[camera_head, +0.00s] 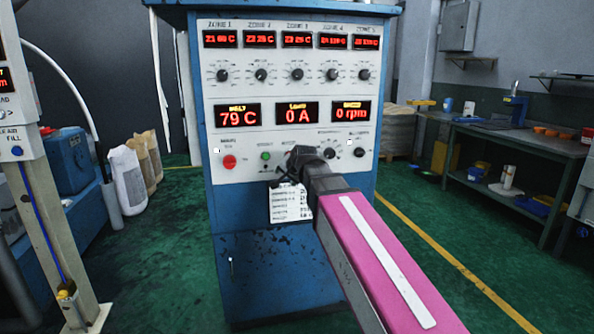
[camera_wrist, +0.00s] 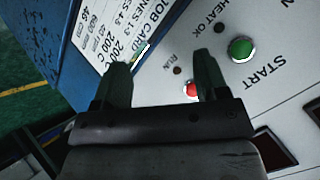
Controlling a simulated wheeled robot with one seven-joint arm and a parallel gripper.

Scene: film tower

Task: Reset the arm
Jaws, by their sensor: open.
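My gripper (camera_head: 290,172) is at the end of my pink arm, in front of the lower part of the control panel (camera_head: 225,130). In the wrist view my gripper (camera_wrist: 163,72) has its two dark fingers apart, with nothing held between them. The panel appears turned there, with a green START button (camera_wrist: 241,48) beyond the right finger and a small red part (camera_wrist: 191,90) beside that finger. The white job card (camera_wrist: 110,35) is beyond the left finger. I cannot tell whether the fingertips touch the panel. My gripper hides part of the panel's bottom row in the head view.
The blue cabinet (camera_head: 275,270) stands close ahead. Its displays include a melt reading (camera_head: 238,116) of 79 C. A red button (camera_head: 229,161) is at the panel's lower left. A workbench (camera_head: 530,140) stands at right. Green floor (camera_head: 440,225) is open between.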

